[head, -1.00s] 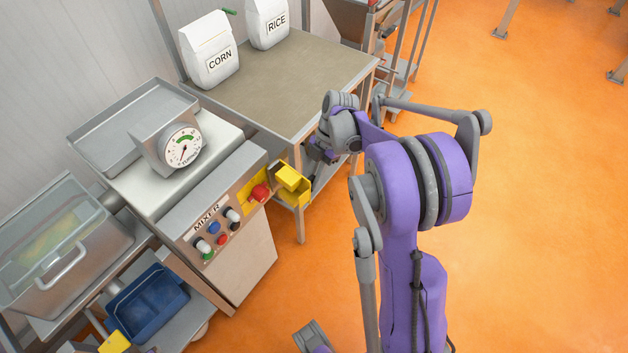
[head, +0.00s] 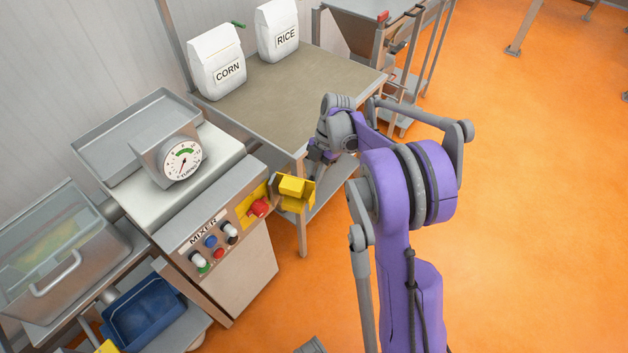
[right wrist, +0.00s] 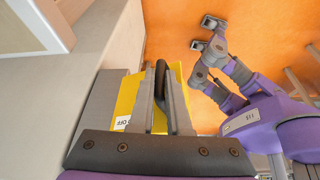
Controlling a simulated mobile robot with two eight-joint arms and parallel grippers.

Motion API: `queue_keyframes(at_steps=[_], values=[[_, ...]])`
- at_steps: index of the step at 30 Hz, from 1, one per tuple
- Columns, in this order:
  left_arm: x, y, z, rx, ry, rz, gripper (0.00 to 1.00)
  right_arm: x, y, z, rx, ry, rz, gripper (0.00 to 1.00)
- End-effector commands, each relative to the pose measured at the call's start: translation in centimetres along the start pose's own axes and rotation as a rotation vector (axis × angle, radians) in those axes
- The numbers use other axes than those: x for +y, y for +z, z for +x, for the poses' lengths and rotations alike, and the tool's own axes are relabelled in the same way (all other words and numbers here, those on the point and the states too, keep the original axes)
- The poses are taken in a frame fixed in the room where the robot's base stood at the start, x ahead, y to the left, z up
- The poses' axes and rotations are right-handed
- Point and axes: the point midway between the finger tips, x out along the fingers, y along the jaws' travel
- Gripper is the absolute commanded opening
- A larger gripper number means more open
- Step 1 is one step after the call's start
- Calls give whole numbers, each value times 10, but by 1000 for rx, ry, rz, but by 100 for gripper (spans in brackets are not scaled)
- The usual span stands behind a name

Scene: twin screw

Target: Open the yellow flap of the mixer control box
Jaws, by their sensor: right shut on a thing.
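The mixer control box (head: 220,235) has coloured buttons and a red knob (head: 258,208) on a yellow plate. Its yellow flap (head: 293,188) stands out to the right of the knob, swung away from the panel, with the knob uncovered. My right gripper (head: 312,160) is behind the flap, its fingertips mostly hidden in the head view. In the right wrist view, the two grey fingers (right wrist: 165,85) are closed at the yellow flap (right wrist: 128,98), with a dark curved part between them. The exact contact is unclear. My left gripper is not in view.
A metal table (head: 300,75) with a corn bag (head: 216,62) and a rice bag (head: 278,32) stands behind the flap. A dial scale (head: 181,162) sits on the mixer cabinet. A blue bin (head: 145,308) is at lower left.

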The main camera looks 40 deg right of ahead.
Motion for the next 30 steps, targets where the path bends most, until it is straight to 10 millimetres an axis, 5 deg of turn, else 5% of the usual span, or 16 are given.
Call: queue_keyframes(at_steps=[8,9,13,23,30], values=[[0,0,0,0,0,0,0,2,-3,1,5,1,-3,0],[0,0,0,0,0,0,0,2,-3,1,5,1,-3,22],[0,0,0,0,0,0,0,1,-2,1,4,1,-3,45],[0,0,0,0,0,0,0,1,-1,-5,3,1,-1,45],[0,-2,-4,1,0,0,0,1,-2,-47,2,2,0,45]])
